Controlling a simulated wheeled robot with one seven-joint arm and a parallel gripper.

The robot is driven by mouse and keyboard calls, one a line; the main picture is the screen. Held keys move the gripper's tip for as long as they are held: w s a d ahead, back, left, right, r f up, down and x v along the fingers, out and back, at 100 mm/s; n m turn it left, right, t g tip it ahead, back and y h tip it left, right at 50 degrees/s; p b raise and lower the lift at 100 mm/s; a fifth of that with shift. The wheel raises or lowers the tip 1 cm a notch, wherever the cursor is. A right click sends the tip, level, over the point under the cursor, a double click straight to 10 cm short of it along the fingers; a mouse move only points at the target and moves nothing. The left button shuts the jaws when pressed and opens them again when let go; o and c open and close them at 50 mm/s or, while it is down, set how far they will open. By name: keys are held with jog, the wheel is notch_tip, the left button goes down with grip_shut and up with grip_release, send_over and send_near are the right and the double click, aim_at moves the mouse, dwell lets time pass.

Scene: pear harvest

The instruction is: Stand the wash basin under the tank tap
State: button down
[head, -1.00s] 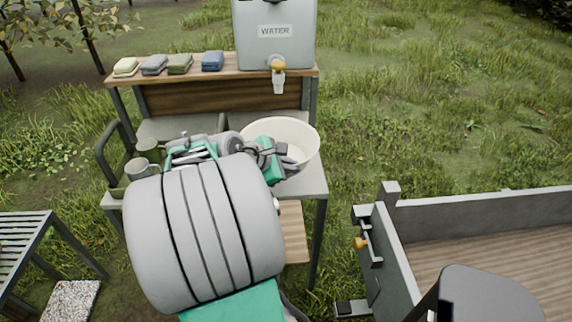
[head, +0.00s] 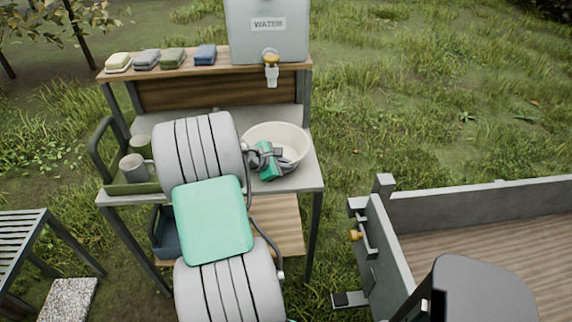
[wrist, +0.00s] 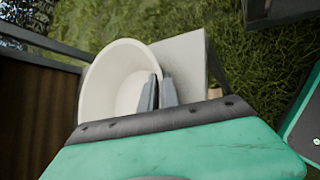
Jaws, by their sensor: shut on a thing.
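The white wash basin (head: 292,137) is at the right end of the grey table top, upright, below and slightly right of the tap. The water tank (head: 268,30) stands on the raised shelf, with its yellow-handled tap (head: 271,70) hanging over the shelf's front edge. My gripper (head: 281,154) is shut on the basin's near rim. In the wrist view the fingers (wrist: 158,92) pinch the basin wall (wrist: 98,92). Whether the basin rests on the table or hovers just above it, I cannot tell.
Folded cloths (head: 172,57) lie on the shelf left of the tank. A green caddy (head: 133,188) with grey cups (head: 134,167) stands at the table's left end. A cart (head: 385,235) is at the right. The table (head: 306,180) has bare surface right of the basin's front.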

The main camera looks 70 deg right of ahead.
jog(key=c, duration=2.1)
grip_release()
jog(key=shift+f, duration=0.2)
jog(key=o, duration=0.5)
jog(key=shift+r, duration=0.1)
